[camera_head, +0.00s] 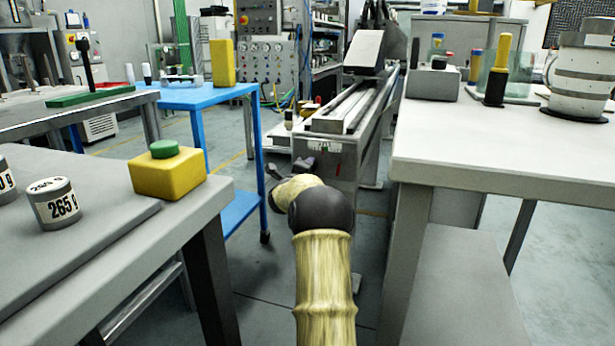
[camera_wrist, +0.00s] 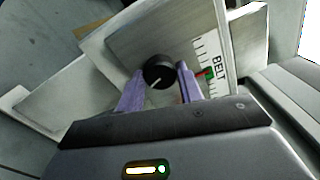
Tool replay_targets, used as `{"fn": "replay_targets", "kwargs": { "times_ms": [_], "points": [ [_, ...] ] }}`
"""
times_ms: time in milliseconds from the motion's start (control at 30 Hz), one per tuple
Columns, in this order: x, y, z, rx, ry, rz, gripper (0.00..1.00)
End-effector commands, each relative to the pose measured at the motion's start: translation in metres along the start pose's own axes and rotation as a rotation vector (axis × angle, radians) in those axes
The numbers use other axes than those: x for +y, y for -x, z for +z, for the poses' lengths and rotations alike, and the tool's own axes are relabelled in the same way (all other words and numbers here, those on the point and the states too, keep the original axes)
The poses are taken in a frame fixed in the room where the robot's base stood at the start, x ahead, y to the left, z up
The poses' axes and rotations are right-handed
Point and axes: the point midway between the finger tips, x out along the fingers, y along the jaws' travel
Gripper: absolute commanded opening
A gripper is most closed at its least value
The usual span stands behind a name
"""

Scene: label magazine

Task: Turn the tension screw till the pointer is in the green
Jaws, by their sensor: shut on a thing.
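The tension screw is a round black knob (camera_wrist: 158,68) with a white line on its face, in the wrist view. It sits on a grey metal plate (camera_wrist: 140,35). My gripper (camera_wrist: 160,80) has its two purple fingers shut on the knob, one on each side. To the right of the knob is a white scale (camera_wrist: 222,62) with black ticks and the word BELT. A small green band (camera_wrist: 210,72) lies on the scale, with a red pointer (camera_wrist: 201,73) at its edge. The picture is too small to tell whether the pointer is inside the green.
In the head view, the long conveyor (camera_head: 350,105) stands ahead between a blue table (camera_head: 200,95) on the left and a white-topped table (camera_head: 500,150) on the right. A grey bench (camera_head: 100,255) with weights and a yellow box with a green button (camera_head: 165,175) is at near left.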

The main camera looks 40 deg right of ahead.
Motion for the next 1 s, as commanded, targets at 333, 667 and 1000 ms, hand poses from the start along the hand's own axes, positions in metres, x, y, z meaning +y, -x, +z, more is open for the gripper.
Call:
{"fn": "replay_targets", "kwargs": {
  "times_ms": [333,667,1000],
  "points": [
    [0.0033,0.001,0.0013,-0.003,-0.188,0.005,0.14],
    [0.0029,0.0011,0.0012,-0.001,-0.224,0.007,0.14],
    [0.0028,0.0009,0.0006,0.0,-0.222,0.006,0.57]
  ]
}}
